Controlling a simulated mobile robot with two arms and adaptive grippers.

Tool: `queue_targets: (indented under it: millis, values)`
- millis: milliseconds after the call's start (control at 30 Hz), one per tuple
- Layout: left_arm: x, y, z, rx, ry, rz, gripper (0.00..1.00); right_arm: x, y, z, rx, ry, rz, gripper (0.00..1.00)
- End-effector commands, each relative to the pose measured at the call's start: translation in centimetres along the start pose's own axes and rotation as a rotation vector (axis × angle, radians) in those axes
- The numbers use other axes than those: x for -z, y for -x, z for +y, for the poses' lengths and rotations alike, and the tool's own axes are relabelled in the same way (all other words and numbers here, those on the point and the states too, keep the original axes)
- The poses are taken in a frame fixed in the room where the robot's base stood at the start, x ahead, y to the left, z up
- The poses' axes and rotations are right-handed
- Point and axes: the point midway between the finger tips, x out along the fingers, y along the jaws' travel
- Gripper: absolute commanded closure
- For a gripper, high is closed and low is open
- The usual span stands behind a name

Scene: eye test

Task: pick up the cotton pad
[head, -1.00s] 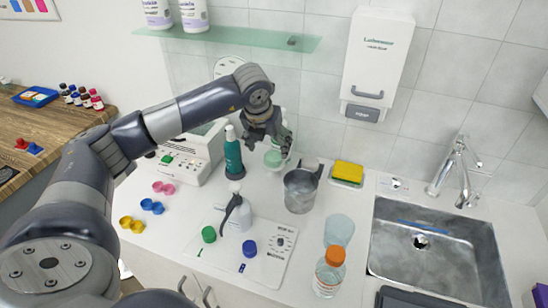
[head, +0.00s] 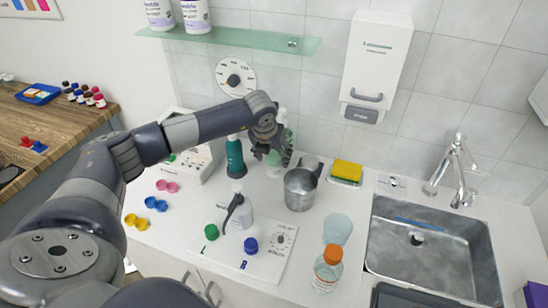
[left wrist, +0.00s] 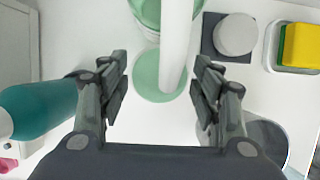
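I cannot make out a cotton pad for certain in either view. My left gripper (head: 270,155) is over the back of the white counter, beside a teal bottle (head: 235,158). In the left wrist view its two fingers (left wrist: 162,88) are wide apart, with nothing gripped. A white upright tube (left wrist: 174,45) on a round pale green base (left wrist: 155,82) shows in the gap between the fingers; whether it touches them I cannot tell. In the head view the gripper partly hides this pale green thing (head: 273,160). My right gripper is not in view.
A metal jug (head: 300,190) stands right of the gripper. A white cylinder on a dark square (left wrist: 236,35) and a yellow sponge (head: 347,171) are close by. A pump bottle (head: 240,213), an orange-capped bottle (head: 326,274) and a sink (head: 430,262) are further forward or right.

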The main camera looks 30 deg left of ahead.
Motion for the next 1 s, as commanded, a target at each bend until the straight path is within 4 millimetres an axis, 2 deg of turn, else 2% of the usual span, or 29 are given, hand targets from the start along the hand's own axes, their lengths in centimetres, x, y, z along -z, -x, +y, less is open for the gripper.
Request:
queue_targets:
  millis: [33,133,633,767,1000]
  values:
    - [0.0,0.0,0.0,0.0,0.0,0.0,0.51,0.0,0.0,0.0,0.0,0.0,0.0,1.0]
    - [0.0,0.0,0.0,0.0,0.0,0.0,0.62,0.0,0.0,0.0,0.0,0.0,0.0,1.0]
    - [-0.3,0.5,0.0,0.0,0.001,-0.001,0.63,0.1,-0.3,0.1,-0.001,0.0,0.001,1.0]
    - [-0.8,1.6,0.0,0.001,0.001,-0.003,0.63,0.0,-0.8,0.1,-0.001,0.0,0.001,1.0]
    - [-2.4,5.3,0.0,0.001,0.001,-0.006,0.63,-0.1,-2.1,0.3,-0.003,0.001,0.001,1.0]
